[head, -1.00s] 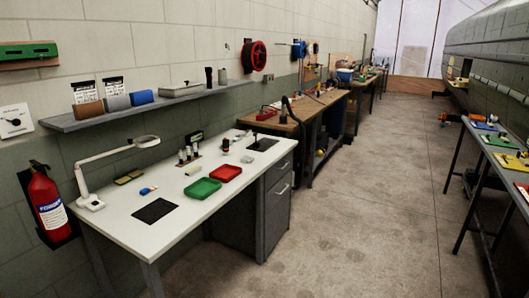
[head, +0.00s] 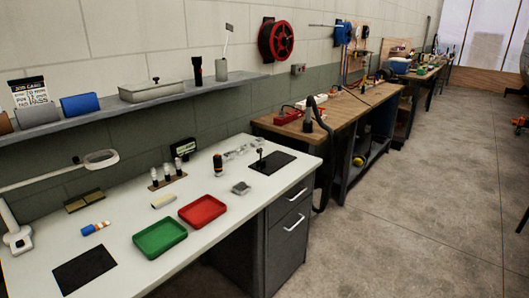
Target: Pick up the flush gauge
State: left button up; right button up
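I cannot tell for certain which item is the flush gauge. A small dark upright instrument (head: 261,158) stands on a black mat (head: 280,165) at the right end of the white bench (head: 120,207). A dark cylindrical item (head: 217,164) stands left of it, and a small grey block (head: 241,188) lies in front of them. A dark box with a pale display (head: 184,149) stands at the wall side. Neither of my grippers is in view.
A green tray (head: 160,238) and a red tray (head: 202,209) sit near the bench's front edge. A lamp arm (head: 60,175) reaches over the left side. A shelf (head: 150,110) overhangs the back. The floor (head: 400,220) on the right is clear.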

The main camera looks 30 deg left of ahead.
aim_at(217, 164)
jog(key=i, duration=2.4)
jog(key=i+u, duration=0.4)
jog(key=i+l+u, duration=0.2)
jog(key=u, duration=0.25)
jog(key=i+l+u, duration=0.4)
jog(key=i+j, duration=0.05)
